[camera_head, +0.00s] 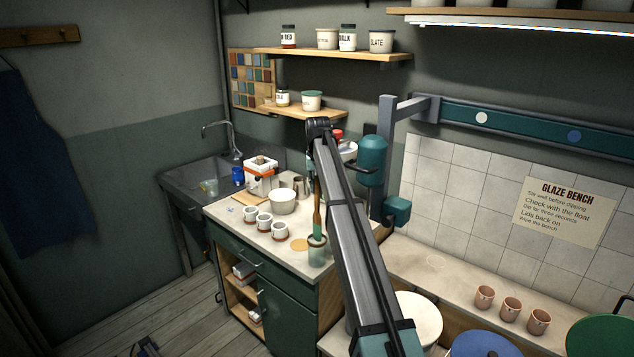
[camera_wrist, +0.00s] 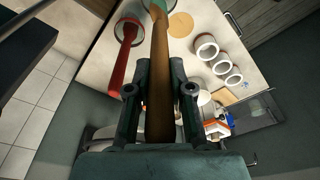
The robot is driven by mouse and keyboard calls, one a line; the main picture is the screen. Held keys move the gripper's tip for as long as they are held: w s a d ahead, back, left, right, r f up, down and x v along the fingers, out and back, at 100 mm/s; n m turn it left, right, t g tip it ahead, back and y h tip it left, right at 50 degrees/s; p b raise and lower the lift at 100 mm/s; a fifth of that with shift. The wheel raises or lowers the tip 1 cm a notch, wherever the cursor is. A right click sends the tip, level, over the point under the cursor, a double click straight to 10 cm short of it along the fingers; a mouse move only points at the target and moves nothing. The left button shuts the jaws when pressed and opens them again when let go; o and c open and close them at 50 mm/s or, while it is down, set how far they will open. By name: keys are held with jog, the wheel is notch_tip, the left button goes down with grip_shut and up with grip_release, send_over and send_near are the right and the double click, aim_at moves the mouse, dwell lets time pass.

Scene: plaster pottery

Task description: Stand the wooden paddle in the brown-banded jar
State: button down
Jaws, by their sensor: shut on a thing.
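The wooden paddle (camera_wrist: 159,45) is brown with a teal far end and runs between the fingers of my gripper (camera_wrist: 157,78), which is shut on it. No brown band can be made out on this jar. In the wrist view another round vessel (camera_wrist: 118,28) holds a red-handled tool (camera_wrist: 127,48). My arm hides much of the gripper in the head view.
Small white cups (camera_head: 264,221) stand left of the jar, with a white bowl (camera_head: 282,201) behind them. A tan disc (camera_head: 299,244) lies beside the jar. A white and orange machine (camera_head: 261,176) stands farther back, near the sink (camera_head: 205,178).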

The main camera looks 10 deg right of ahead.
jog(key=shift+f+b, duration=0.8)
jog(key=shift+f, duration=1.95)
jog(key=c, duration=1)
grip_release()
jog(key=shift+o, duration=0.2)
jog(key=r, duration=0.4)
jog(key=s+r, duration=0.1)
jog(key=r, duration=0.3)
jog(key=s+r, duration=0.1)
jog(key=r, duration=0.3)
jog(key=shift+w+f, duration=0.1)
